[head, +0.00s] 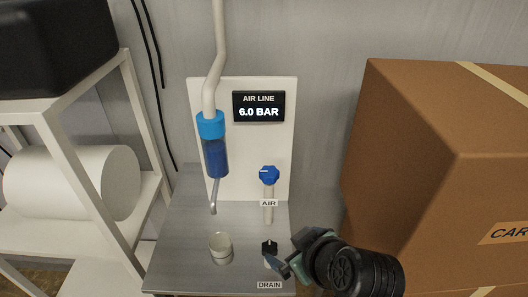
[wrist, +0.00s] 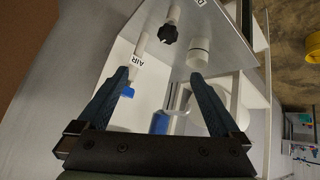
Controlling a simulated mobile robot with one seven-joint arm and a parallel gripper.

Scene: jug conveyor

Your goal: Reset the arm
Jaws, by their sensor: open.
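My gripper (head: 279,256) is at the lower middle of the head view, by the black drain knob (head: 270,247). In the wrist view my gripper (wrist: 163,80) has its two fingers spread wide with nothing between the tips. The drain knob (wrist: 168,34) shows beyond the tips there, apart from them. The blue air knob (head: 269,175) stands on a pale stem behind the drain knob; it shows partly behind a finger in the wrist view (wrist: 127,92).
A grey metal bench (head: 185,250) carries a white cup (head: 221,248) under a blue-bowled filter (head: 214,150). The display (head: 259,106) reads 6.0 BAR. A large cardboard box (head: 430,170) stands close on the right, a white shelf (head: 145,120) on the left.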

